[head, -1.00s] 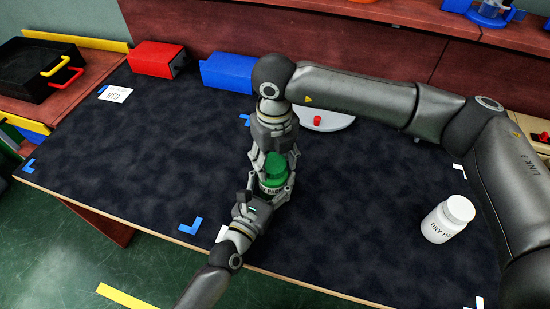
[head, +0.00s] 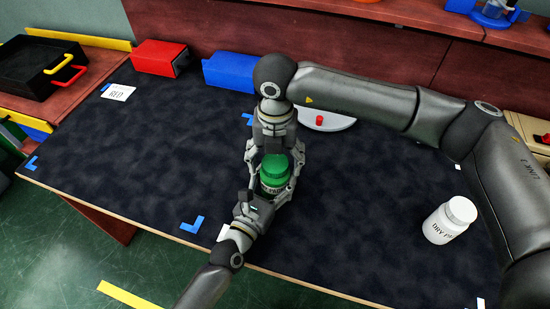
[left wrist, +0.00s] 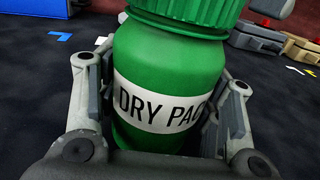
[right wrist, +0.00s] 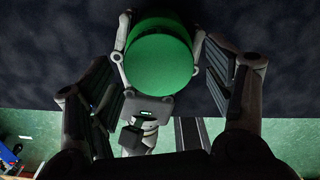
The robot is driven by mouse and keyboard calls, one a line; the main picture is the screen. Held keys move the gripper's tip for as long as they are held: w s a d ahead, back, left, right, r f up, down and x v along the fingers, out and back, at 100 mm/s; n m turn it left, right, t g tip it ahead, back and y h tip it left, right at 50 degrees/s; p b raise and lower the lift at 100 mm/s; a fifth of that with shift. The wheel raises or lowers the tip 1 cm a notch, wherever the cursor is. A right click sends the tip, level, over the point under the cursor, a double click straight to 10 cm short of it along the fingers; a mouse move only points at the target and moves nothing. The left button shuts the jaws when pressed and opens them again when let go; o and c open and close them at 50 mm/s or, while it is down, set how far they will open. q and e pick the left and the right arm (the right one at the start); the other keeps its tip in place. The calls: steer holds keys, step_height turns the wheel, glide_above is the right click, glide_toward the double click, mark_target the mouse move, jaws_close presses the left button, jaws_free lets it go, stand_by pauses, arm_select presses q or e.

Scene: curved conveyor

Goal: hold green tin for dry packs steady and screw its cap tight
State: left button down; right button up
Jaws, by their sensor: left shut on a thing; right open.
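The green tin (head: 273,188) with its white "DRY PACK" label stands upright near the front middle of the dark table. Its green cap (head: 275,165) sits on top. In the left wrist view the tin (left wrist: 165,65) fills the middle, with the ribbed cap (left wrist: 190,12) at the top edge. My left gripper (head: 268,197) is shut around the tin's body from the front. My right gripper (head: 270,150) is open above and behind the cap. In the right wrist view the cap (right wrist: 158,60) lies beyond the spread fingers, apart from them. Whether the cap is tight cannot be told.
A white "DRY PACK" jar (head: 450,220) stands to the right. A red box (head: 158,58) and a blue box (head: 228,71) stand at the back. A white round plate with a red button (head: 320,120) lies behind my right gripper.

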steer(key=shift+r, duration=2.25)
steer(key=shift+c, duration=0.4)
steer(key=n, duration=0.5)
steer(key=shift+w+r, duration=0.1)
steer(key=shift+r, duration=0.3)
steer(key=n, duration=0.4)
steer(key=shift+r+n, duration=0.3)
steer(key=shift+r, duration=0.1)
steer(key=n, duration=0.4)
steer(key=shift+w+r, duration=0.1)
steer(key=shift+r, duration=0.25)
steer(key=n, duration=0.3)
steer(key=r+n, duration=0.1)
steer(key=n, duration=0.2)
steer(key=shift+f, duration=0.15)
steer(key=shift+f, duration=3.95)
